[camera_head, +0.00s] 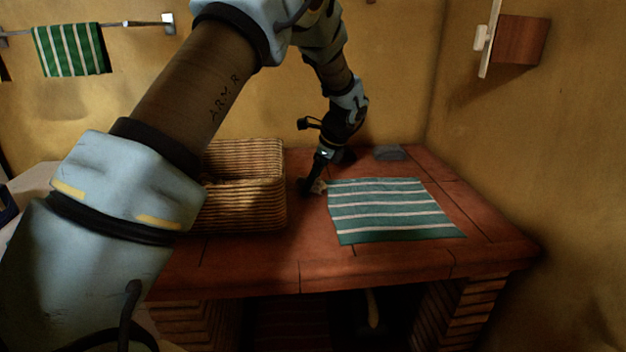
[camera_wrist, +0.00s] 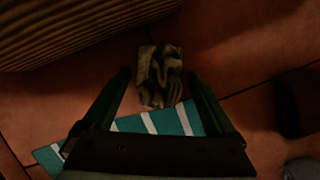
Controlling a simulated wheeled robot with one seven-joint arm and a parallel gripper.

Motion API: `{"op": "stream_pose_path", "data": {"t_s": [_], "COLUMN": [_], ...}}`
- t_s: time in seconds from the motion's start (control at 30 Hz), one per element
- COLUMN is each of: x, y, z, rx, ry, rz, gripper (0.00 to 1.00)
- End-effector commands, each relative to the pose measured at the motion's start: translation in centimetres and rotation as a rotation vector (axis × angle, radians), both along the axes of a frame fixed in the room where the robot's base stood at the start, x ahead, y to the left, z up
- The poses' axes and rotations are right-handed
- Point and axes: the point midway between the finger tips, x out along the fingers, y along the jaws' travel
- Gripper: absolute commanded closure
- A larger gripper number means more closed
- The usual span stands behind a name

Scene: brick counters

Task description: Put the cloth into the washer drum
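No washer drum is in view.
A wicker basket (camera_head: 245,190) stands close left of the gripper. A grey flat item (camera_head: 388,152) lies at the counter's back right. A striped towel (camera_head: 70,50) hangs on a wall rail. The counter's front edge (camera_head: 340,276) is clear.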

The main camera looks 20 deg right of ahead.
Motion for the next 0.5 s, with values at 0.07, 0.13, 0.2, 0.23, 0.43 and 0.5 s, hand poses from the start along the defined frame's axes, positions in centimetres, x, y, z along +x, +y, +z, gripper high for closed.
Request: {"op": "stream_pose_path", "data": {"t_s": [0.07,0.13,0.2,0.23,0.43,0.5], "x": [0.0,0.0,0.0,0.0,-0.3,-0.5], "y": [0.0,0.0,0.0,0.0,-0.4,-0.7], "z": [0.0,0.0,0.0,0.0,1.3,2.4], "rx": [0.0,0.0,0.0,0.0,-0.003,-0.004], "ry": [0.0,0.0,0.0,0.0,-0.001,-0.003], "rz": [0.0,0.0,0.0,0.0,-0.001,-0.001], "gripper": [0.03,0.03,0.03,0.03,0.03,0.03]}}
